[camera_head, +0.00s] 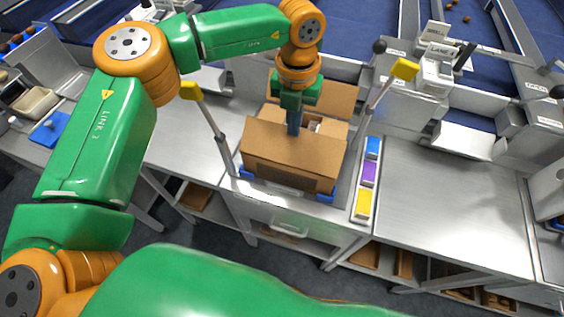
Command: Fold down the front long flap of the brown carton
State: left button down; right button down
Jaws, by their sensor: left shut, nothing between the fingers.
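The brown carton (285,178) stands on the metal bench between two upright posts. Its front long flap (290,148) slopes across the top front edge, over part of the opening. The back flap (341,97) stands up behind the opening. My left gripper (293,130) is shut and empty. It points down at the carton's opening, just behind the front flap's upper edge; I cannot tell whether it touches the flap. The carton's contents are mostly hidden by the gripper and flap. My right gripper is not in view.
Metal posts with yellow tops (405,69) and (190,91) rise on both sides of the carton. A strip with blue, purple and yellow blocks (364,203) lies right of it. The bench (440,200) farther right is clear. Grey machines stand behind.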

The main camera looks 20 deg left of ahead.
aim_at(293, 139)
pick_arm(q)
jog(key=shift+f, duration=0.1)
jog(key=shift+f+b, duration=2.1)
jog(key=shift+f, duration=0.25)
notch_tip(293, 139, up, 11)
jog(key=p, duration=0.8)
jog(key=shift+r, duration=0.15)
